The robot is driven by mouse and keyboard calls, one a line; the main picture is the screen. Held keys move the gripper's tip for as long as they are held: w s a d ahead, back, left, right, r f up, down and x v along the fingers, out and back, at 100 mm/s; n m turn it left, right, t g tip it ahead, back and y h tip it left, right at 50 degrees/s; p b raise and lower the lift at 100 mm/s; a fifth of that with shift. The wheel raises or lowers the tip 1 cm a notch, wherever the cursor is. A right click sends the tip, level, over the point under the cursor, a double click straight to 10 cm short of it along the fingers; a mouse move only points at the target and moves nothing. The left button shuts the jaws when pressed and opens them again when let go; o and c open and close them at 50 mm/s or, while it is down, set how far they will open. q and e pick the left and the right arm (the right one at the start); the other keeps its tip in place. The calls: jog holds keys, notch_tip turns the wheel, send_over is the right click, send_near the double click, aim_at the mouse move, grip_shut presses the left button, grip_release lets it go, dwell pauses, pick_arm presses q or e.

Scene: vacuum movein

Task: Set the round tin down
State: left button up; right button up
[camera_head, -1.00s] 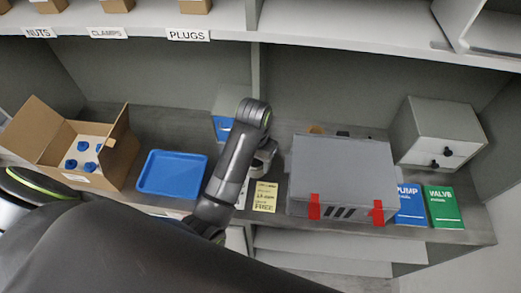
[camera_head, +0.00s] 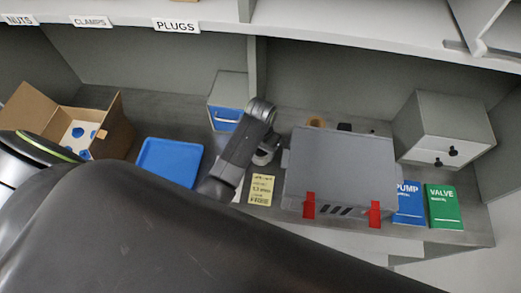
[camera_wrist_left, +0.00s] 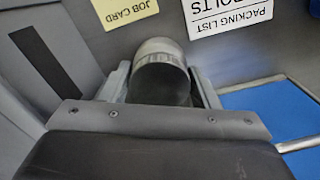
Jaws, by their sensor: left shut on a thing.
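The round tin (camera_wrist_left: 160,66) is a silver-grey cylinder in the left wrist view, between the two fingers of my left gripper (camera_wrist_left: 160,88). The gripper is shut on it. In the head view my left gripper (camera_head: 267,150) is over the middle of the shelf, just left of a grey case, and the tin is mostly hidden there by the arm. I cannot tell whether the tin touches the shelf. My right gripper is in neither current view.
The grey case (camera_head: 342,165) with red latches stands close right of the gripper. A yellow job card (camera_head: 261,189), blue tray (camera_head: 170,161), open carton (camera_head: 113,135), small drawer box (camera_head: 227,100), white cabinet (camera_head: 440,125), and blue (camera_head: 408,203) and green manuals (camera_head: 444,207) are around.

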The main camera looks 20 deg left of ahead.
pick_arm(q)
jog(key=shift+s+f, duration=0.1)
jog(key=shift+f, duration=0.6)
pick_arm(e)
jog(key=shift+w+a+r, duration=0.1)
jog(key=shift+w+r, duration=0.1)
jog(key=shift+w, duration=0.7)
jog(key=shift+s, duration=0.15)
pick_arm(q)
jog(key=shift+f, duration=0.1)
jog(key=o, duration=1)
pick_arm(e)
jog(key=shift+s, duration=0.25)
